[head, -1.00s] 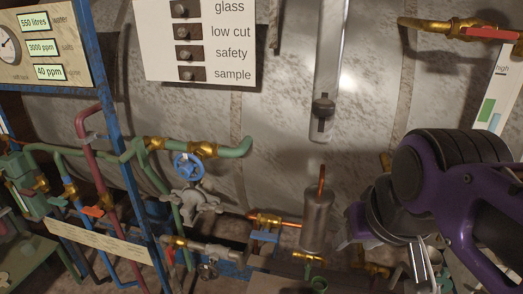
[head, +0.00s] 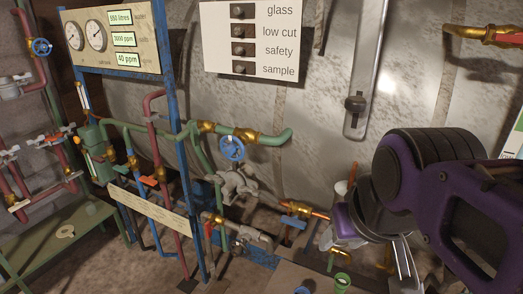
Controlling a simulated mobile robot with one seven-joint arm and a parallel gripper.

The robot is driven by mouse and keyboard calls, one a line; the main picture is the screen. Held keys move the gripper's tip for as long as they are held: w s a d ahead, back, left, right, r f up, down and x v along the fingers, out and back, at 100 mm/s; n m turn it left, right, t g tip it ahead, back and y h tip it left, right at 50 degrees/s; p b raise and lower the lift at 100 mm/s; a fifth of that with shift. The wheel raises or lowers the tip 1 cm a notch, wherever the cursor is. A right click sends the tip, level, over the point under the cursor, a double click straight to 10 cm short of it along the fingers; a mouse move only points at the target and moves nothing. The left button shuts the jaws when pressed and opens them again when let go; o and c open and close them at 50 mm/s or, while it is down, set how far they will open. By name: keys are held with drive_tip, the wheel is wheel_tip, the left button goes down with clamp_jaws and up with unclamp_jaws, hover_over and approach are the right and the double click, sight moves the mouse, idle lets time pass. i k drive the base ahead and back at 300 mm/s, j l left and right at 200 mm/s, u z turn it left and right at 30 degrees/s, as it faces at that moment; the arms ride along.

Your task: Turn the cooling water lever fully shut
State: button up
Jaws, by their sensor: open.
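A small blue lever (head: 297,207) sits on a brass and copper pipe fitting low in the middle of the head view. An orange lever (head: 150,181) is on the pipes further left. No readable label shows which lever is the cooling water one. My gripper (head: 405,268) is at the lower right, its metal fingers pointing down. It is open, holds nothing visible and is apart from both levers, to the right of the blue one. My purple wrist hides part of the pipework behind it.
A valve with a blue handwheel (head: 233,148) stands on the green pipe left of the blue lever. A blue-framed gauge panel (head: 122,40) and a label strip (head: 150,208) are further left. A green cup (head: 342,283) is low, left of my gripper. A green table (head: 50,238) is lower left.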

sight(294, 221)
drive_tip(key=j+z, duration=0.25)
drive_tip(key=j, duration=0.15)
drive_tip(key=j+z, duration=0.25)
drive_tip(key=j, duration=0.15)
drive_tip(key=i+j+z, duration=0.1)
drive_tip(key=z, duration=0.15)
drive_tip(key=i+j+z, duration=0.25)
drive_tip(key=k+l+u, duration=0.15)
drive_tip(key=k+u, duration=0.15)
drive_tip(key=i+z, duration=0.3)
